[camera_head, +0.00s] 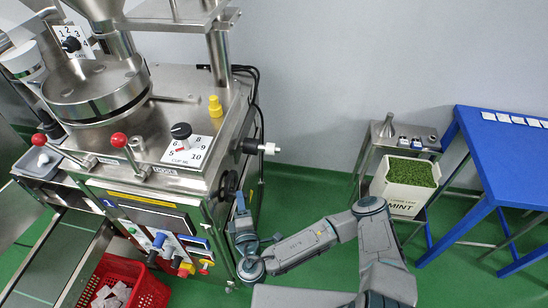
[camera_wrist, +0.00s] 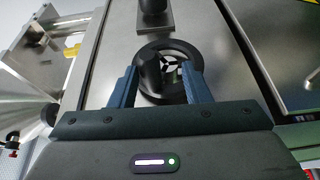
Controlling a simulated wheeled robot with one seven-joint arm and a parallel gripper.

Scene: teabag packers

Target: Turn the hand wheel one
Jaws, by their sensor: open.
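The hand wheel (camera_wrist: 183,52) is a black ring with spokes and a black handle knob, mounted on the machine's steel side panel. In the wrist view it sits upper centre, between and beyond the fingers of my gripper (camera_wrist: 162,85). The two blue fingers are apart, one on each side of the knob and lower rim; I cannot tell whether they touch. In the head view the wheel (camera_head: 230,184) shows as a dark disc on the machine's right side, partly hidden. My gripper (camera_head: 241,215) is close beside it there.
The steel packing machine (camera_head: 165,120) fills the left, with red-knobbed levers and a dial on top. A black-and-silver knob (camera_head: 262,148) sticks out above the wheel. A red basket (camera_head: 150,292) stands below.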

